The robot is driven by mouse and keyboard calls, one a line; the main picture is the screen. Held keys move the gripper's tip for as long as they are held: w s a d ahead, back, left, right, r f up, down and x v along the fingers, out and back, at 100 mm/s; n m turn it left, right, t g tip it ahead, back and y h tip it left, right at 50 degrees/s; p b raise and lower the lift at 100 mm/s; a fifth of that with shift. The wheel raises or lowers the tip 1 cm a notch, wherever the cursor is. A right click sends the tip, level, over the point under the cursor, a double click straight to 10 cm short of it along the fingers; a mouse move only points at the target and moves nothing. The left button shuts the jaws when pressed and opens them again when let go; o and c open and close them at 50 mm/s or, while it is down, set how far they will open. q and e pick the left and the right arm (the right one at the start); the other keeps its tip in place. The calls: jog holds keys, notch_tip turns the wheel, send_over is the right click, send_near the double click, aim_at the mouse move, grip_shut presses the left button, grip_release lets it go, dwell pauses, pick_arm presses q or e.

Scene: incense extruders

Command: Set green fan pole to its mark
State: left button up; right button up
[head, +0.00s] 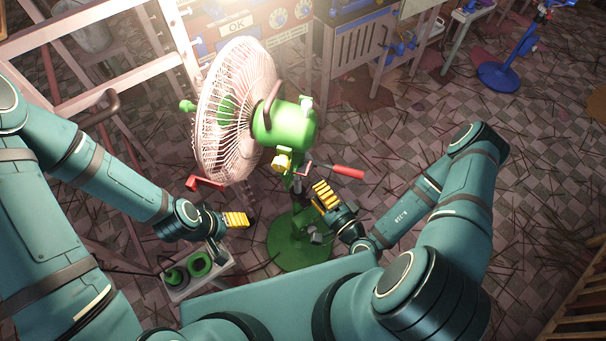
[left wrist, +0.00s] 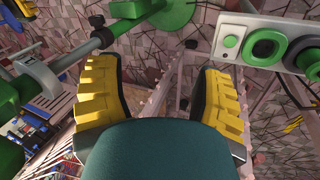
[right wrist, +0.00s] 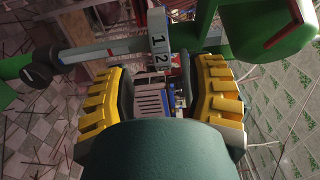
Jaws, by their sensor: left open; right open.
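The fan has a pink wire cage (head: 235,100), a green motor housing (head: 285,124) and a round green base (head: 298,246). Its pole (head: 298,192) stands upright between housing and base, partly hidden. My left gripper (head: 237,219) is open and empty, left of the pole.
A pale box with green round parts (head: 188,275) is low at the left; it also shows in the left wrist view (left wrist: 290,52). A red crank (head: 205,183) is below the cage. A pink frame stands at the left. The tiled floor at right is mostly open.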

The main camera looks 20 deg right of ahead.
aim_at(304, 176)
jog(key=x, duration=0.7)
jog(key=shift+b, duration=0.35)
jog(key=shift+s, duration=0.1)
grip_shut()
